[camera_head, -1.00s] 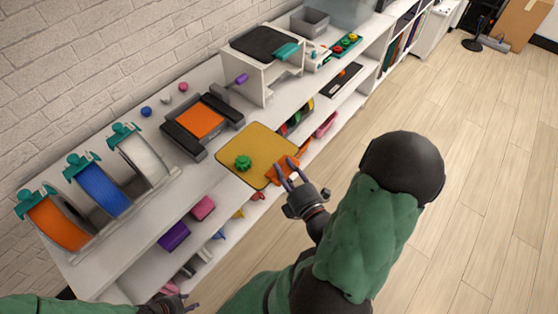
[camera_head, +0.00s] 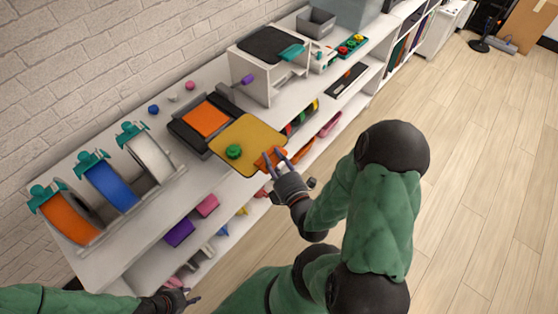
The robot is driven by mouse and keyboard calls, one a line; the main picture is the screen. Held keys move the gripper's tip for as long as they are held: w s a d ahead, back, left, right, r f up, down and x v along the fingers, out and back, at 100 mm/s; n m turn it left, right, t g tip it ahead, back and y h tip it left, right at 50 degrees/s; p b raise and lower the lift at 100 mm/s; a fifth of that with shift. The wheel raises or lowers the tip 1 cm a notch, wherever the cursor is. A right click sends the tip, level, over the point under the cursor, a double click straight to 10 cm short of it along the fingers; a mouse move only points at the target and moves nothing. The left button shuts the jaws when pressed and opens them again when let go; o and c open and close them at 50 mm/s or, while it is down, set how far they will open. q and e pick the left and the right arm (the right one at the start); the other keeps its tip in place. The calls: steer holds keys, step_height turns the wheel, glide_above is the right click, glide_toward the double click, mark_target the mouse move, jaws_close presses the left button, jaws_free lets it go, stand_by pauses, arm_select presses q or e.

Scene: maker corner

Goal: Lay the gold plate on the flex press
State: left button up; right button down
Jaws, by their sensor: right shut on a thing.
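The gold plate (camera_head: 258,132) is a flat, rounded square with a green knobbly piece (camera_head: 234,152) on it. My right gripper (camera_head: 275,164) is shut on the plate at its near right corner, where an orange part (camera_head: 266,160) shows by the fingers. The plate is over the shelf top's front edge. The flex press, which I take to be the black frame with an orange pad (camera_head: 205,119), is just left of the plate. The plate overlaps its right corner in the picture; I cannot tell whether they touch. My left gripper (camera_head: 188,298) is low at the bottom left, its opening unclear.
Orange, blue and white spools (camera_head: 110,186) stand at the left of the white shelf unit. A white machine (camera_head: 268,70) with a dark top stands behind right. Small balls (camera_head: 153,109) lie near the wall. Lower shelves hold colourful pieces.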

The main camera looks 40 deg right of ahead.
mark_target(228, 128)
steer(key=shift+w+a+p, duration=0.2)
steer(key=shift+w+p, duration=0.4)
steer(key=shift+w, duration=2.05)
steer(key=shift+w+a, duration=0.15)
steer(key=shift+w, duration=1.25)
steer(key=shift+w+a, duration=0.2)
steer(key=shift+w, duration=2.65)
steer(key=shift+w+a, duration=0.2)
steer(key=shift+w, duration=2.6)
steer(key=shift+w+f, duration=0.15)
steer(key=shift+f+b, duration=1.1)
steer(key=shift+b, duration=0.2)
steer(key=shift+w, duration=0.1)
